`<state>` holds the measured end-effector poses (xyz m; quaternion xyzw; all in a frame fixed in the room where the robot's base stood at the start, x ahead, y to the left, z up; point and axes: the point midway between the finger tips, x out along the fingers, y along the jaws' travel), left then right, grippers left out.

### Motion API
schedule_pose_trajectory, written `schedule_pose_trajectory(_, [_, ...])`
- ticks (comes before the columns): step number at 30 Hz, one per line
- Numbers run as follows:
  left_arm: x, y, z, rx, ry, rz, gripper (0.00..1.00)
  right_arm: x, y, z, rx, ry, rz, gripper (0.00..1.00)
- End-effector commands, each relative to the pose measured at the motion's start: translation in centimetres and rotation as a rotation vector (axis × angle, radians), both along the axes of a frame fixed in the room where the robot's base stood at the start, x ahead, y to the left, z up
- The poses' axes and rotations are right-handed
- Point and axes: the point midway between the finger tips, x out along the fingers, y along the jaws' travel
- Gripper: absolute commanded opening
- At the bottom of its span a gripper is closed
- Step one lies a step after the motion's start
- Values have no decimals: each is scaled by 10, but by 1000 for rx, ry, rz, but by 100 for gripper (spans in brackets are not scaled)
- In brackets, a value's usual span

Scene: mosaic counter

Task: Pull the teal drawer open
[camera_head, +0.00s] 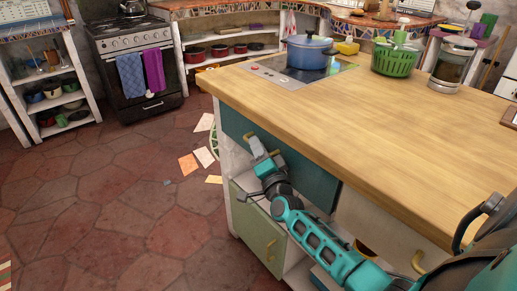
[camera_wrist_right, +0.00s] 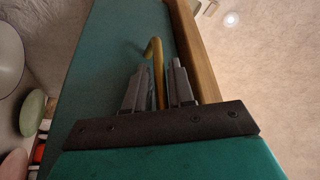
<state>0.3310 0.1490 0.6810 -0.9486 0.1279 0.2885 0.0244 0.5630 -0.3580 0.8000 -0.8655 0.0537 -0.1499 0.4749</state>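The teal drawer (camera_head: 316,183) is in the island's side, just under the wooden top. In the right wrist view, the brass handle (camera_wrist_right: 157,62) stands out from the teal front (camera_wrist_right: 112,45). The two fingers of the right gripper (camera_wrist_right: 160,80) are close together on either side of the handle's bar and appear shut on it. My left gripper is not in view.
The wooden top (camera_head: 330,115) overhangs close beside the gripper. A green cabinet door (camera_head: 258,232) and open shelves lie below the drawer. A blue pot (camera_head: 308,55) and green basket (camera_head: 397,60) stand on top. The tiled floor (camera_head: 130,200) left of the island is mostly clear.

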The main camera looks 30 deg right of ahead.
Motion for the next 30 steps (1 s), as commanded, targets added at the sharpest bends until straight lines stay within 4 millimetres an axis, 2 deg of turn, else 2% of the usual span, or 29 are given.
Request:
schedule_pose_trajectory(3, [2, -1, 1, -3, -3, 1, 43, 0, 0, 0, 0, 0, 0, 21])
schedule_pose_trajectory(10, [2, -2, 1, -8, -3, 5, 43, 0, 0, 0, 0, 0, 0, 0])
schedule_pose_trajectory(30, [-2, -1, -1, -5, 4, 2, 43, -1, 0, 0, 1, 0, 0, 0])
